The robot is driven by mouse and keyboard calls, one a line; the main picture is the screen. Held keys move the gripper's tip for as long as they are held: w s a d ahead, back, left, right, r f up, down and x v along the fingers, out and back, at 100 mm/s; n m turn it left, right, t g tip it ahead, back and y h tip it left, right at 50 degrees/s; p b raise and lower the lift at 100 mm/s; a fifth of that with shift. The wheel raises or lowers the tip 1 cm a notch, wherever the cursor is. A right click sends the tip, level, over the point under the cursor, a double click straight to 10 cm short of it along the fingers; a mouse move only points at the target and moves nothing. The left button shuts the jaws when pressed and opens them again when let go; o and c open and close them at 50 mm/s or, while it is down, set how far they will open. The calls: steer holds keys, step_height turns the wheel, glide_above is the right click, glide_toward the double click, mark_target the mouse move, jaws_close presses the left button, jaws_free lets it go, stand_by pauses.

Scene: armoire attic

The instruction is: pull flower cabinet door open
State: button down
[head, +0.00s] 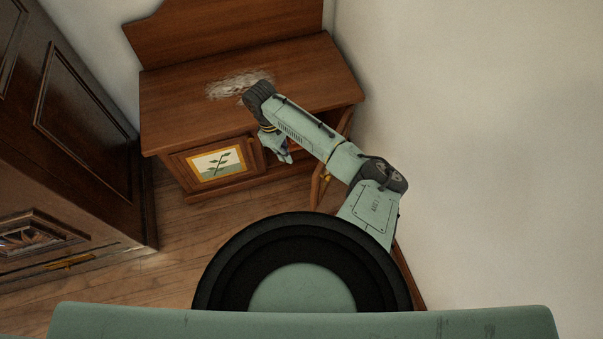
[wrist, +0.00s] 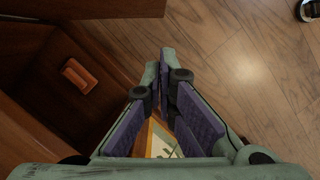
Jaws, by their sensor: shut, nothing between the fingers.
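The flower cabinet door (head: 217,163) is at the front left of a low wooden cabinet. It bears a framed picture of a green plant and looks shut or nearly so in the head view. In the wrist view, part of the flower picture (wrist: 160,142) shows between and behind my fingers. My gripper (head: 287,157) is in front of the cabinet, just right of the flower door. In the wrist view my gripper (wrist: 166,56) has its fingertips together with nothing between them. I cannot tell whether the fingers touch the door's edge.
The cabinet top (head: 310,80) has a pale worn patch. An open compartment holds a reddish-brown block (wrist: 78,75). A wooden panel (head: 320,186) stands out at the cabinet's right. A large dark armoire (head: 95,120) stands left. Wooden floor (head: 185,230) is clear between them.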

steer(key=s+d+f+p, duration=0.2)
steer(key=d+f, duration=0.3)
steer(key=f, duration=0.4)
steer(key=shift+s+d+f+p, duration=0.25)
steer(key=shift+s+d+p, duration=0.1)
steer(key=shift+d+p, duration=0.05)
